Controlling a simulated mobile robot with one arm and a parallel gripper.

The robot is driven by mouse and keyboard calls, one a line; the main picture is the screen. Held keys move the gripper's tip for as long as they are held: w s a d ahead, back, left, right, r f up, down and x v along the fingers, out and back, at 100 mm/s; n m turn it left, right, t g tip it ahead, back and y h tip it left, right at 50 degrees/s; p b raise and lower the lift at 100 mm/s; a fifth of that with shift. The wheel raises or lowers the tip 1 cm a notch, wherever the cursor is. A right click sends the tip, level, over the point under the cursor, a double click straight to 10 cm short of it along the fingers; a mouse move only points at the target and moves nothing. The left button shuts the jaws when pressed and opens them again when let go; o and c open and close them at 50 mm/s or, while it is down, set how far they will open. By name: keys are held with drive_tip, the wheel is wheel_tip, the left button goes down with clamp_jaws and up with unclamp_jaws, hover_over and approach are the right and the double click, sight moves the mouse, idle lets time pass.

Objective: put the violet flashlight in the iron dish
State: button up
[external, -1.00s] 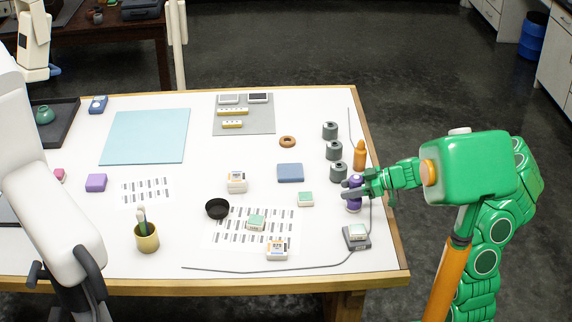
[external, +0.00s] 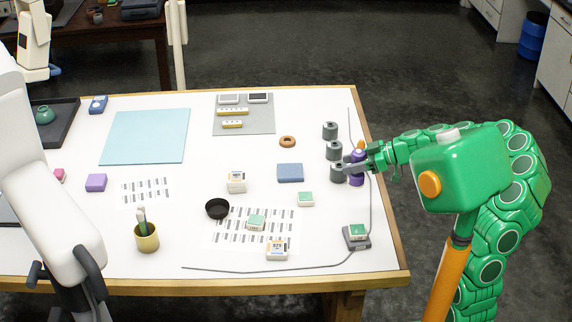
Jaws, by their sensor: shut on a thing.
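The violet flashlight (external: 357,181) is upright at the right side of the white table. My gripper (external: 351,170), at the end of the green arm, is shut around its middle and hides part of it. I cannot tell for certain how far its lower end is above the table. The iron dish is likely the small dark round dish (external: 217,208), which stands left of the middle near a printed sheet. It looks empty and is well to the left of my gripper.
A blue block (external: 290,173), a green-topped box (external: 306,199) and a white box (external: 237,182) lie towards the dish. A cable (external: 370,215) runs along the right.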

drive_tip(key=s+a+r+n+g, duration=0.1)
drive_tip(key=s+a+g, duration=0.15)
drive_tip(key=a, duration=0.85)
drive_tip(key=s+a+r+n+g, duration=0.15)
drive_tip(key=s+a, duration=0.25)
drive_tip(key=a, duration=0.6)
drive_tip(key=s+a+r+n+g, duration=0.1)
drive_tip(key=s+a+n, duration=0.15)
drive_tip(key=a, duration=0.85)
drive_tip(key=shift+m, duration=0.3)
drive_tip(key=shift+w+a+f, duration=1.4)
drive_tip(key=shift+a+f, duration=0.4)
drive_tip(key=shift+f, duration=0.3)
drive_tip(key=shift+w+a+f, duration=1.4)
drive_tip(key=shift+a+f, duration=0.4)
drive_tip(key=shift+f, duration=0.3)
drive_tip(key=shift+w+a+f, duration=1.4)
drive_tip(key=shift+a+f, duration=0.4)
drive_tip(key=shift+f, duration=0.3)
drive_tip(key=shift+f, duration=0.15)
drive_tip(key=o, duration=1.2)
